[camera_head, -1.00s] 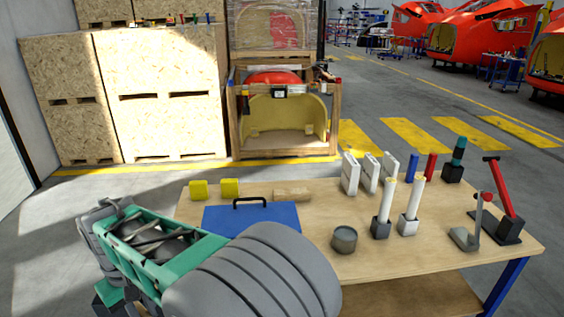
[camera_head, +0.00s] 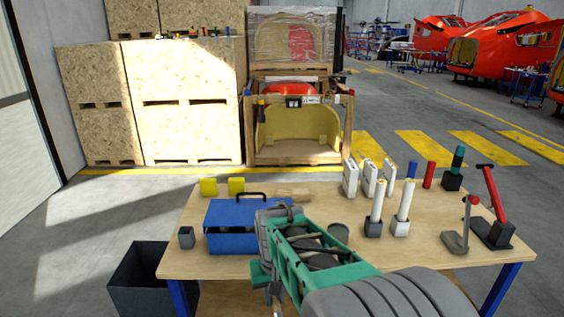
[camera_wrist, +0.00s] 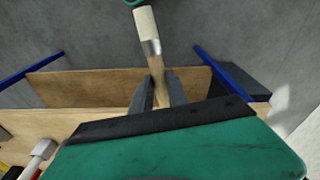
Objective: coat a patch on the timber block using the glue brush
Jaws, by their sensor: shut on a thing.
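The glue brush shows in the wrist view with its pale bristles (camera_wrist: 146,22), metal ferrule and wooden handle (camera_wrist: 159,85). My gripper (camera_wrist: 159,90) is shut on the handle, and the bristles point away from the fingers, over grey floor. In the head view my arm crosses the front of the table; the fingers and brush are not clear there. The timber block (camera_head: 292,192), a light wooden piece, lies at the back of the table, just behind the blue toolbox and apart from my gripper. A grey round pot (camera_head: 338,231) is partly hidden behind my arm.
A blue toolbox (camera_head: 228,243) stands on the wooden table (camera_head: 440,265), with yellow blocks (camera_head: 209,187) behind it. White-and-grey tubes (camera_head: 402,210) and a red-handled tool (camera_head: 497,205) stand right. A grey cup (camera_head: 186,238) sits left; a dark bin (camera_head: 140,285) is on the floor.

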